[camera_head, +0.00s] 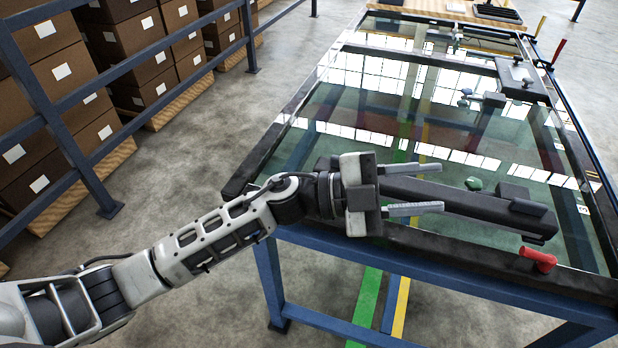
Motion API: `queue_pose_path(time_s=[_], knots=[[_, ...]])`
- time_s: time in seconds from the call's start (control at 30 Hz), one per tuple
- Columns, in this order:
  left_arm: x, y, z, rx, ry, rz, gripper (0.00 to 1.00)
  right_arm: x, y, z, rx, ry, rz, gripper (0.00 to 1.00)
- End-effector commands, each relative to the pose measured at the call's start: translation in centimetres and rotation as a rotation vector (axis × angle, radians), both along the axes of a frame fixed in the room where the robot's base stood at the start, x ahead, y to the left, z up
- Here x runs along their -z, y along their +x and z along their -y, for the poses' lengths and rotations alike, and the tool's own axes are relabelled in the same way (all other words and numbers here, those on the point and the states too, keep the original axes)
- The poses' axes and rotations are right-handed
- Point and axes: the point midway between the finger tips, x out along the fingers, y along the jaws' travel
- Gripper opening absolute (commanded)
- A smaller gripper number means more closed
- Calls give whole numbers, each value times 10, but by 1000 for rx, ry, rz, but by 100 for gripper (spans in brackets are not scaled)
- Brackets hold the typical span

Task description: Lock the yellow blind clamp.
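My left gripper (441,187) reaches in from the left over the near part of a glass-topped frame (320,125). A thin yellow handle (541,26) stands upright at the far right edge of the frame. It looks like the yellow clamp's lever, but it is too small to tell its state, and it is far from my gripper. A red handle (558,51) leans near it. Another red handle (538,258) lies at the near right edge. My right gripper is not in view.
A dark bar (455,200) lies under and beyond my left gripper. A small green knob (473,183) is near it. A grey fitting (483,99) and a dark plate (522,80) with knobs sit farther back. Blue railings (160,93) and stacked boxes stand left.

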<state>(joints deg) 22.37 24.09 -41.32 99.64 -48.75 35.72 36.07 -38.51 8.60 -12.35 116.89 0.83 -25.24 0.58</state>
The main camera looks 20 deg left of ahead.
Motion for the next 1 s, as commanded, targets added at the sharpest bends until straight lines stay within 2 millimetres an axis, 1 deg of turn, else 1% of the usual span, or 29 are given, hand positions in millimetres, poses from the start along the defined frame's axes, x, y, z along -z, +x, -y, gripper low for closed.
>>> queue_pose_path(time_s=[0.03, 0.07, 0.13, 0.17, 0.2, 0.27, 0.3, 0.33, 0.37, 0.4, 0.5, 0.6, 0.67, 0.77, 0.87, 1.0], knots=[[0, 0, 3, 109, 135, 98, 37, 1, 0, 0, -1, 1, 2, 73], [4, 0, 3, 170, 221, 140, 37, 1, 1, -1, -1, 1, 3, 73], [17, 5, -9, 285, 448, 213, 37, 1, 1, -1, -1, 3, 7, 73], [23, 10, -19, 321, 554, 233, 37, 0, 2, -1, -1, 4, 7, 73], [29, 19, -35, 356, 696, 248, 37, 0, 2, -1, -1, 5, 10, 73], [35, 36, -65, 377, 908, 250, 37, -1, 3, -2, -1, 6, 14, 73], [36, 48, -88, 372, 1040, 241, 37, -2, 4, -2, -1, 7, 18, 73], [34, 58, -105, 362, 1134, 228, 37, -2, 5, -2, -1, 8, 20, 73], [32, 66, -122, 347, 1218, 212, 37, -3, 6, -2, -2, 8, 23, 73], [27, 76, -144, 320, 1320, 187, 37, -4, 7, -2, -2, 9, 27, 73], [11, 93, -187, 251, 1509, 123, 37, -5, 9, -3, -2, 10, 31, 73], [0, 101, -213, 200, 1609, 77, 37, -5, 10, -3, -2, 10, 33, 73], [-1, 103, -220, 185, 1639, 63, 37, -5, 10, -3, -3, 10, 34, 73], [6, 104, -222, 180, 1652, 54, 37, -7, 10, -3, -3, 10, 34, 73], [21, 105, -219, 184, 1650, 54, 37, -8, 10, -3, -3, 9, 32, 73], [50, 107, -213, 185, 1648, 55, 37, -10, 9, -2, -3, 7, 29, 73]])
